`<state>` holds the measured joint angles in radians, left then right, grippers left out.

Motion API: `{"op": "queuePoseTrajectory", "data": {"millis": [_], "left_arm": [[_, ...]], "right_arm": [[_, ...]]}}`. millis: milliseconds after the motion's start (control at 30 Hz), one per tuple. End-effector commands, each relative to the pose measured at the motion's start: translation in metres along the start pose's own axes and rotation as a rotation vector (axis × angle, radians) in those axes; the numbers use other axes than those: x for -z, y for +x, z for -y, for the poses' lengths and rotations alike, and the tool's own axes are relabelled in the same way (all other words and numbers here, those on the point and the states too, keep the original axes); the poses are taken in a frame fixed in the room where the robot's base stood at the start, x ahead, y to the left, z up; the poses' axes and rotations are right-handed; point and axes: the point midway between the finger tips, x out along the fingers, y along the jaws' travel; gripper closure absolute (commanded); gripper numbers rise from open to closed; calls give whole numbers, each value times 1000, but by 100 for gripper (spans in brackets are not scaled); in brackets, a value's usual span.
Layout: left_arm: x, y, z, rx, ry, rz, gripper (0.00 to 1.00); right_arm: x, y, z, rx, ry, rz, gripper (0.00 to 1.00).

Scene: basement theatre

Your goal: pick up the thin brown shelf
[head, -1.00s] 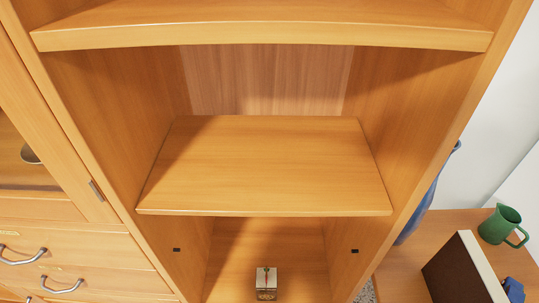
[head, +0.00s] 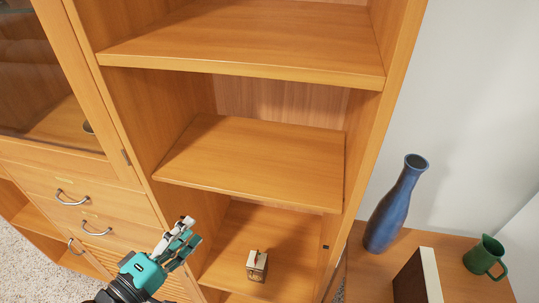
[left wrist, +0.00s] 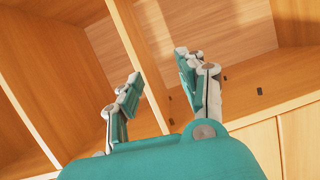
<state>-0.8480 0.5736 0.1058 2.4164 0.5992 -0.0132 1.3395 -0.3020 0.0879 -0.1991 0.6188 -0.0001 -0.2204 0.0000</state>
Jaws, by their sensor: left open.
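The thin brown shelf (head: 255,160) is a flat orange-brown wooden board in the middle of the open cabinet bay in the head view. It lies between the side walls, below an upper shelf. My left gripper (head: 188,232) is at the lower left, below and in front of the shelf's left front corner. It is open and empty, and appears apart from the shelf. In the left wrist view its two fingers (left wrist: 158,68) are spread towards the wooden cabinet panels. I cannot tell which panel there is the thin shelf. My right gripper is not in view.
The upper shelf (head: 250,45) is above. A small metallic box (head: 257,265) stands on the lower board. Drawers with handles (head: 95,230) are at left. A blue vase (head: 396,205), a green mug (head: 485,257) and a dark book-like block (head: 417,278) stand on a side table at right.

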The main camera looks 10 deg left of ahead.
Motion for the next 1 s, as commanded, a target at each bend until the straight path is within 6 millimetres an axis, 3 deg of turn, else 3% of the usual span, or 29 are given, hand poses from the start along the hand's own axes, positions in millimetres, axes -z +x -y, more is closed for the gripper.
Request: {"op": "queuePoseTrajectory", "data": {"millis": [33,167,567,1000], "left_arm": [[-7,-2,-21,-28,-32,21,60],[-16,-4,-44,-68,-79,46,60],[-18,45,-48,-78,-82,46,60],[-21,112,-55,-70,-83,47,60]], "right_arm": [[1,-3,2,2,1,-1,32],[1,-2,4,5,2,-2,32],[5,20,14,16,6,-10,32],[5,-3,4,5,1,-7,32]]}}
